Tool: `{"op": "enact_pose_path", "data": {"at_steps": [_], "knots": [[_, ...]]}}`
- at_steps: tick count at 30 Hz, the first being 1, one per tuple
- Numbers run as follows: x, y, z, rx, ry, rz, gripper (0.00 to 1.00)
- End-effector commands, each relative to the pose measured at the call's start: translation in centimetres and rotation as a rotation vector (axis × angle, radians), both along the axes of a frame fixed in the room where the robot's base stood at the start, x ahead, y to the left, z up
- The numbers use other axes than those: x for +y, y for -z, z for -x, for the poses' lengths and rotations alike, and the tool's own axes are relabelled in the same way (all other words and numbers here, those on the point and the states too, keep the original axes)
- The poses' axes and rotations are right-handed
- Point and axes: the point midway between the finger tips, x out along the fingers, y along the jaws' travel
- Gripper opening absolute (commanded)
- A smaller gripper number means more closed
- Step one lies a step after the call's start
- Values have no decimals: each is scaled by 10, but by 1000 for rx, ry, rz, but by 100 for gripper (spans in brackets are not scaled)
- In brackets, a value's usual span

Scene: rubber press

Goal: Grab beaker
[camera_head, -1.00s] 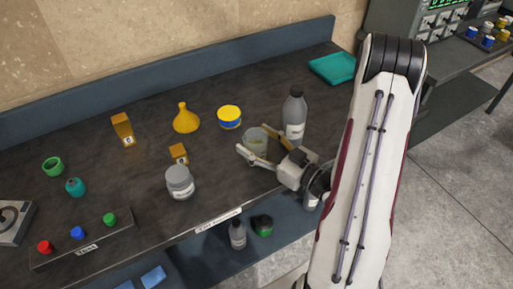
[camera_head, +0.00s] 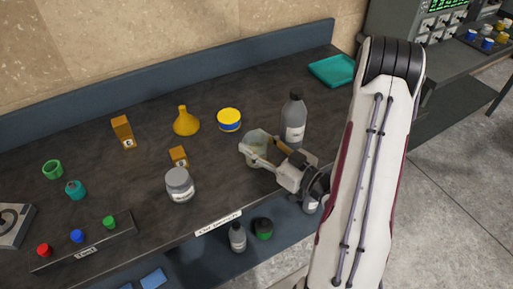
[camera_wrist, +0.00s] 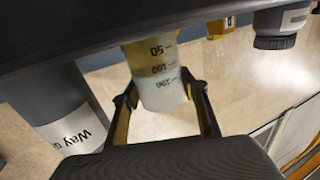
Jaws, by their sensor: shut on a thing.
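The beaker (camera_head: 256,146) is a clear, pale container on the dark bench, left of the tall grey bottle in the head view. In the wrist view the beaker (camera_wrist: 160,85) shows printed volume marks and stands between my two fingers. My gripper (camera_head: 260,154) reaches in from the right, shut on the beaker with a finger on either side. In the wrist view my gripper (camera_wrist: 163,92) has its fingertips against the beaker's sides. I cannot tell whether the beaker's base touches the bench.
The tall grey bottle (camera_head: 294,122) stands close beside my gripper. A grey jar (camera_head: 180,184), a small orange block (camera_head: 179,156), a yellow-and-blue tin (camera_head: 229,119) and a yellow funnel (camera_head: 186,121) stand to the left. A teal tray (camera_head: 332,69) lies at the back right.

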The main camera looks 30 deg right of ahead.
Motion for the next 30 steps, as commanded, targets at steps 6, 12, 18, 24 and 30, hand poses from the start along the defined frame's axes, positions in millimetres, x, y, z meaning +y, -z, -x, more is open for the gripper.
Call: {"op": "enact_pose_path", "data": {"at_steps": [6, 12, 18, 24, 30], "knots": [[0, -1, 0, 0, 0, 0, 18], [0, -3, 0, -1, 0, 0, 18], [0, -7, 0, -1, 0, 0, 18], [0, -14, 0, -2, 0, 2, 18], [0, -23, 0, -2, 0, 2, 18]]}}
